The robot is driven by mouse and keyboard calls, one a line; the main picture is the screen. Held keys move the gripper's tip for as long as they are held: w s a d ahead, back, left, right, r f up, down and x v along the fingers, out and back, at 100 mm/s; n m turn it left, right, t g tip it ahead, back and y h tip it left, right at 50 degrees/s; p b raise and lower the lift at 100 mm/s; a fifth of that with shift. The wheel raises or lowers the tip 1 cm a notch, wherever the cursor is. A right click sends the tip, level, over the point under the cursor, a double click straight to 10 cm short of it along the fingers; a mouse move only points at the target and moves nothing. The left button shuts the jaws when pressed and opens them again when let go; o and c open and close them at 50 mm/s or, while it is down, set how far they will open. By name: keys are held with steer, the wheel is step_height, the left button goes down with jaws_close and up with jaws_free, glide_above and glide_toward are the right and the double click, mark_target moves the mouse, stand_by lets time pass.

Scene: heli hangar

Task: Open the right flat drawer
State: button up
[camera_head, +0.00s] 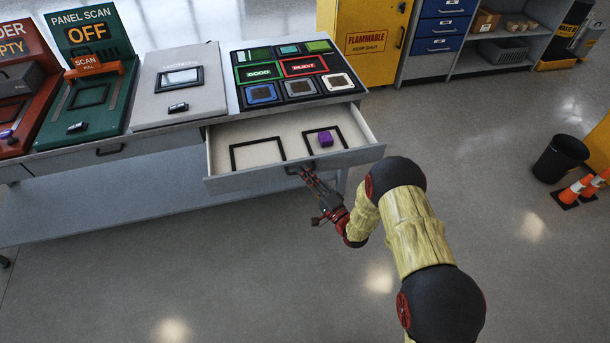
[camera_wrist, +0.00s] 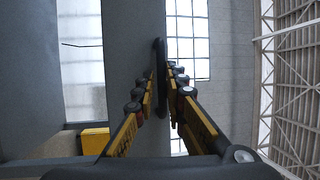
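The right flat drawer (camera_head: 290,173) is pulled out from under the right end of the bench in the head view. It has a pale inside with two black square outlines, and a purple block (camera_head: 325,138) sits in the right outline. My gripper (camera_head: 306,172) is at the dark handle on the drawer's front. In the wrist view, my gripper's fingers (camera_wrist: 160,85) lie on both sides of the dark handle (camera_wrist: 161,55) and appear shut on it. Part of the handle is hidden by the fingers.
On the bench (camera_head: 130,150) stand a green scan panel (camera_head: 95,95), a grey panel (camera_head: 178,90) and a black sorting board (camera_head: 295,75). The floor in front is clear. A black bin (camera_head: 560,158) and orange cones (camera_head: 575,190) stand at right.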

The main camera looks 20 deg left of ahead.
steer(key=o, duration=0.4)
steer(key=shift+c, duration=0.2)
steer(key=v, duration=1.2)
